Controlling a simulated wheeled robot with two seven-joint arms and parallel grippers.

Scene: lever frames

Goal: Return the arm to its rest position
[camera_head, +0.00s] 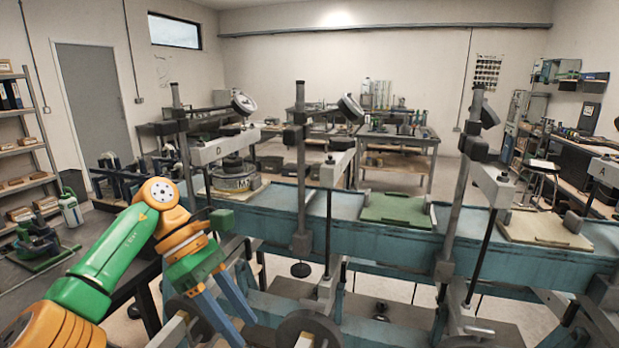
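My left arm (115,250), green and orange, comes in from the lower left. Its gripper (244,328) points down in front of the teal bench beam, at the left lever frame. Its two blue-grey fingers stand apart with nothing visible between them, so it is open. My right gripper is not in view. The lever frames have dark upright posts, such as the middle post (301,170) and the right post (461,190), with pale lettered blocks (333,167) on their arms.
The teal beam (340,235) runs across the front. A shelf (22,150) stands at the left, a worktable (400,140) behind.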

